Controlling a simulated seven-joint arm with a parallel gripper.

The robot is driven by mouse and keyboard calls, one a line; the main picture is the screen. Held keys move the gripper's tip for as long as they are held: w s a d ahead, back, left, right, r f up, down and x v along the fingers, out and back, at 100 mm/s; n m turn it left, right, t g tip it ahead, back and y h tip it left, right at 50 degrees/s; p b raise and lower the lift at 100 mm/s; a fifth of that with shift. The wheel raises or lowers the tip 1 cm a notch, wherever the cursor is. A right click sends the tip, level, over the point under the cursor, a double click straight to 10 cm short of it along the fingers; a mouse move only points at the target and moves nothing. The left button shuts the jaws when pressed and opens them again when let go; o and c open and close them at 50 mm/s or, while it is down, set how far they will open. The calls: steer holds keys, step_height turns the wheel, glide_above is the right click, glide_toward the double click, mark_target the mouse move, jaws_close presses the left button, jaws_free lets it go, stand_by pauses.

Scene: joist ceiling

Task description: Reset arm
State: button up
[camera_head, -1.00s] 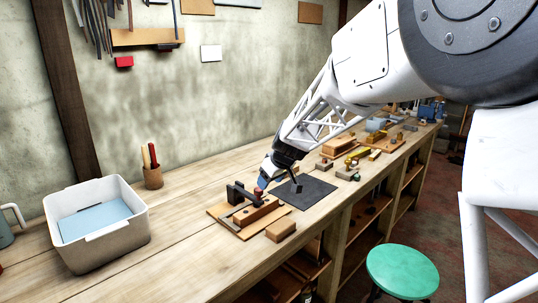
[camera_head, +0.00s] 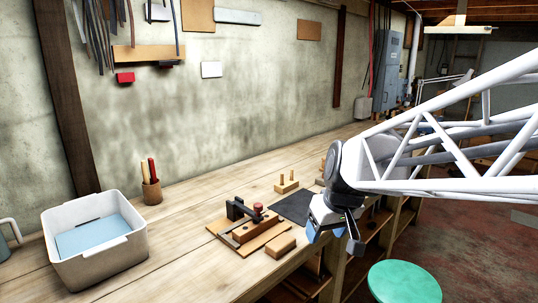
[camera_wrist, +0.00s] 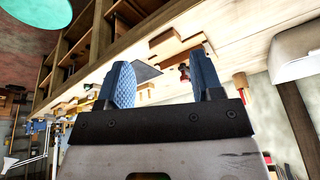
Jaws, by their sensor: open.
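My gripper (camera_head: 333,232) is at the front edge of the workbench, above and to the right of the wooden fixture. In the wrist view its two blue ribbed fingers (camera_wrist: 160,82) stand wide apart with nothing between them. The wooden fixture (camera_head: 250,232), with a black clamp and a red knob, sits on the bench apart from my gripper. A small wooden block (camera_head: 281,246) lies in front of it. A dark mat (camera_head: 294,206) lies behind my gripper and is partly hidden by it.
A white bin (camera_head: 128,245) with a blue sheet inside stands at the left of the bench (camera_head: 190,218). A cup of tools (camera_head: 152,192) is behind it. A peg block (camera_head: 287,182) stands beyond the mat. A green stool (camera_head: 405,284) stands on the floor at the front right.

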steer(key=s+d+f+m+h, duration=0.1)
steer(key=s+d+m, duration=0.1)
steer(key=s, duration=0.7)
steer(key=s+d+f+m+h, duration=0.1)
steer(key=s+d, duration=0.3)
steer(key=s, duration=0.6)
steer(key=shift+s+f+m+g, duration=0.25)
steer(key=shift+f+m+g, duration=0.2)
steer(key=shift+f, duration=0.25)
stand_by(0.6)
